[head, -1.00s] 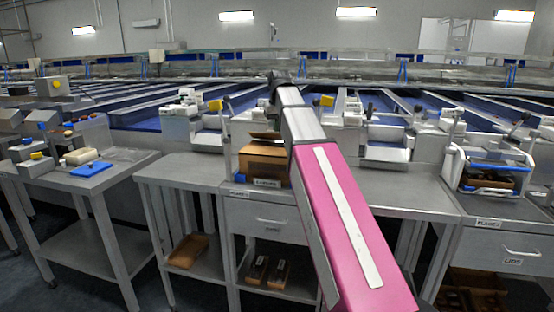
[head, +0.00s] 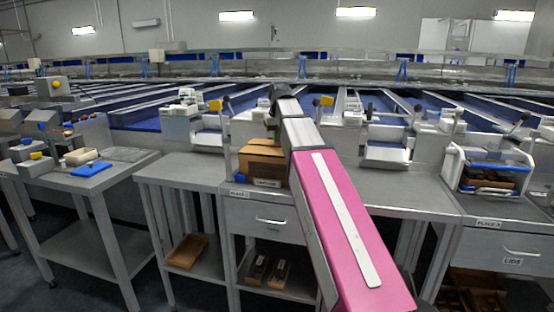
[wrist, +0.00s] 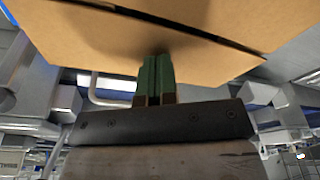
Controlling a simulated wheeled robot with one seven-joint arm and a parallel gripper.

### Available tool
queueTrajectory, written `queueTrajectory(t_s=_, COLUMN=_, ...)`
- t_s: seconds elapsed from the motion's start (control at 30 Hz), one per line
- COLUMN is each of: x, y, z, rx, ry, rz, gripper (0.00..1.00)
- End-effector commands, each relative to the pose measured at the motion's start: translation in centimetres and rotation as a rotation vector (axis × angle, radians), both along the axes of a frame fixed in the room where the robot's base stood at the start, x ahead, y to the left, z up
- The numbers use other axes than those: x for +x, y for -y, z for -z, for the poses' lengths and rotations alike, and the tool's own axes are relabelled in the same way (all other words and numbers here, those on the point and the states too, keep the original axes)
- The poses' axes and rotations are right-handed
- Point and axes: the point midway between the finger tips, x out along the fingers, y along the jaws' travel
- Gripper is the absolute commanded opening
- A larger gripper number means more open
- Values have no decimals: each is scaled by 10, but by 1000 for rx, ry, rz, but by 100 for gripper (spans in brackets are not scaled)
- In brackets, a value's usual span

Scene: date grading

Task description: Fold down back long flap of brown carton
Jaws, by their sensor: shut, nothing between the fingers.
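The brown carton (head: 262,168) stands on the bench, left of my arm. Its top looks nearly level in the head view, with no flap standing upright. In the wrist view its tan flap (wrist: 75,45) fills much of the upper part, and a narrow dark gap runs along one edge of it. My gripper (wrist: 155,60) is shut and empty, its green fingertips at the flap's surface with a shadow around them. They look to be touching it. In the head view my wrist is above the back of the carton, and the fingertips cannot be made out clearly.
A white-framed carrier (head: 490,172) stands on the bench at the right. A blue lid-like piece (head: 90,169) lies on the left bench. Weighing machines line the back of the benches. The bench top right of my arm (head: 400,195) is clear.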

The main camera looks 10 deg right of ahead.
Motion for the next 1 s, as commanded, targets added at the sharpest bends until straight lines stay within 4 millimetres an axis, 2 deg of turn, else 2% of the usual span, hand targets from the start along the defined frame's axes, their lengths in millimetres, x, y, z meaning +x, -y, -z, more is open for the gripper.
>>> queueTrajectory(t_s=0.23, x=0, y=0, z=2, rx=0, ry=0, rz=0, gripper=0)
queueTrajectory(t_s=0.37, x=1, y=0, z=-3, rx=0, ry=1, rz=0, gripper=0)
queueTrajectory(t_s=1.0, x=1, y=0, z=-69, rx=0, ry=0, rz=0, gripper=0)
